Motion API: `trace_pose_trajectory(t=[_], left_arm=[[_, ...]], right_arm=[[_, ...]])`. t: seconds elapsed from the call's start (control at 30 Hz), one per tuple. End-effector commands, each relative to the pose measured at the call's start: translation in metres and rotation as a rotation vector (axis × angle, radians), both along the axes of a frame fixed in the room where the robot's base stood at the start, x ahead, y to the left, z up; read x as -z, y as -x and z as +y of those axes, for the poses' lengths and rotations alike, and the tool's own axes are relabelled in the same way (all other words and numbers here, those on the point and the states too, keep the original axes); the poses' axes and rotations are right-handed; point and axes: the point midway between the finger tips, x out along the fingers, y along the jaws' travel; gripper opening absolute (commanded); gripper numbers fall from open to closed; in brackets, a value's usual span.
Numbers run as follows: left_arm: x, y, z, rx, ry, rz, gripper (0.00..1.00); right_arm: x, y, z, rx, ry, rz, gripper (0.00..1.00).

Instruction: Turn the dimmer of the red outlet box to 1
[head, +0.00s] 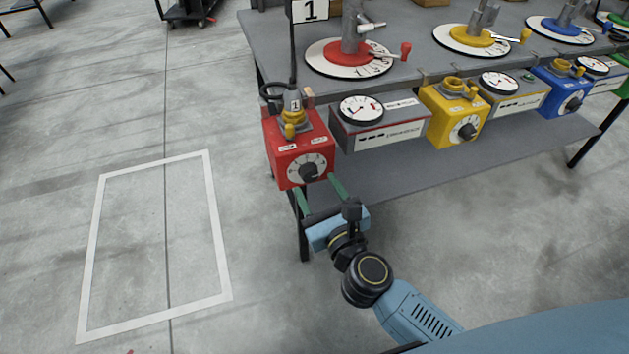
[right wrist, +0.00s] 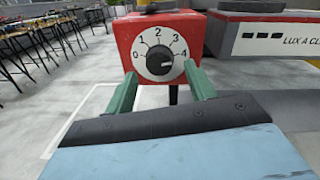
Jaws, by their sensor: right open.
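The red outlet box (head: 282,153) hangs at the left end of the bench's front edge. On its front is a white dial (head: 290,170) with a black dimmer knob (head: 308,173). In the right wrist view the dial (right wrist: 146,46) reads 0 to 4, and the knob (right wrist: 159,61) appears to point right, toward 4. My right gripper (head: 319,190) is open, its green fingers (right wrist: 160,72) spread at either side of the knob and apart from it. Whether the fingertips touch the box is unclear. My left gripper is not in view.
A grey meter box (head: 380,135) sits just right of the red box. A yellow outlet box (head: 447,112) and a blue one (head: 562,88) follow along the bench (head: 262,38). A white floor rectangle (head: 222,265) lies to the left, on clear floor.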

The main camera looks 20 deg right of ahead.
Motion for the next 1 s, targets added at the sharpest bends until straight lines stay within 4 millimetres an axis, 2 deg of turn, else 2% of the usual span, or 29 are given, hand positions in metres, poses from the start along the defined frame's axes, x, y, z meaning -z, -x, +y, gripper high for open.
trace_pose_trajectory(t=[0.1, 0.2, 0.57, 0.9, 1.0], left_arm=[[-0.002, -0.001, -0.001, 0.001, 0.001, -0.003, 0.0], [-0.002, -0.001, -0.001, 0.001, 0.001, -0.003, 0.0], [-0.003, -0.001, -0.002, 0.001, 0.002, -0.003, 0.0], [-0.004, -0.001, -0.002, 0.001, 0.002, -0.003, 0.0], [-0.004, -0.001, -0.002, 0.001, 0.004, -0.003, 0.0]], right_arm=[[0.0, -0.014, 0.001, 0.0, 0.0, -0.001, 0.55], [0.001, -0.02, 0.002, 0.0, 0.001, 0.0, 0.55], [0.0, -0.024, 0.002, 0.0, 0.0, 0.001, 0.53], [0.001, -0.023, 0.002, 0.0, 0.0, 0.0, 0.1], [0.0, -0.023, 0.002, 0.0, 0.002, 0.001, 0.1]])
